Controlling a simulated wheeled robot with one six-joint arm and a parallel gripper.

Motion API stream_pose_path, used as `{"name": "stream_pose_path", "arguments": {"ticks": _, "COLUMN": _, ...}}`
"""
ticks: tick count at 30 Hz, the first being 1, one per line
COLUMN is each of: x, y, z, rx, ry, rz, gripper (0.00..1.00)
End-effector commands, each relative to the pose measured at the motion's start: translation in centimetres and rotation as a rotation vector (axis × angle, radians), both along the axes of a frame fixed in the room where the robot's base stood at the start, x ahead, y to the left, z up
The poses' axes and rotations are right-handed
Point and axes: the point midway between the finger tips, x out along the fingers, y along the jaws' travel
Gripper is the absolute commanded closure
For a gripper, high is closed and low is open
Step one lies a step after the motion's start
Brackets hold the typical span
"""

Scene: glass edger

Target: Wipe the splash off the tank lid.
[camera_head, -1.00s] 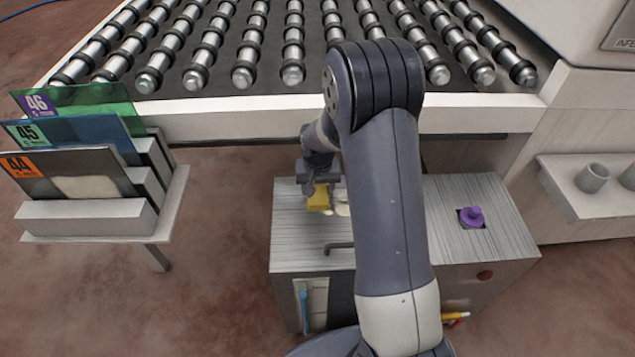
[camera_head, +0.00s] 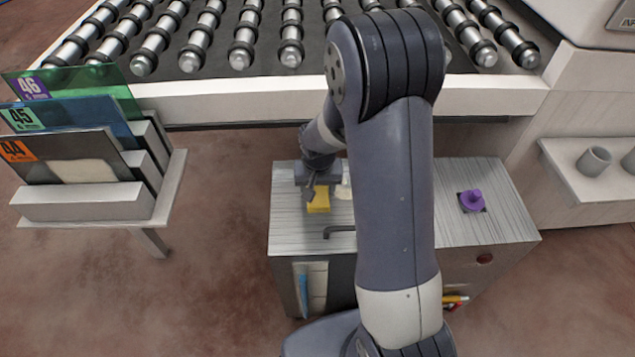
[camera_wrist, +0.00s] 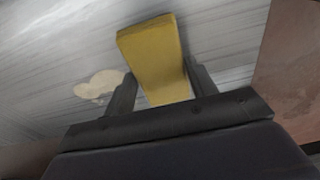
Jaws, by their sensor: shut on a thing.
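The tank lid (camera_head: 290,228) is a ribbed grey metal top on a low cabinet. My gripper (camera_head: 317,190) is over its left part, shut on a yellow sponge (camera_head: 319,201). In the wrist view the sponge (camera_wrist: 154,58) sits between the two fingers (camera_wrist: 160,97). A pale cream splash (camera_wrist: 99,85) lies on the lid, left of the sponge in the wrist view. In the head view the splash (camera_head: 343,190) is right of the sponge, partly hidden by my arm. I cannot tell whether the sponge touches the lid.
A dark handle (camera_head: 338,230) is at the lid's front middle. A purple knob (camera_head: 472,201) stands on the lid's right part. The roller conveyor (camera_head: 300,100) is behind, the glass rack (camera_head: 95,205) at left, and a shelf with grey cups (camera_head: 594,161) at right.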

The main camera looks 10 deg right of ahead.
Motion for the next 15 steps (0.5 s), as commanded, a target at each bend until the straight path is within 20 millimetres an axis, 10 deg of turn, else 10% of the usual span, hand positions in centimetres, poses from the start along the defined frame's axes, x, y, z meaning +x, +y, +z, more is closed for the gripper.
{"name": "stream_pose_path", "arguments": {"ticks": 15, "x": -2.1, "y": -0.3, "z": 0.0, "rx": 0.0, "ry": 0.0, "rz": -0.002, "gripper": 0.65}}
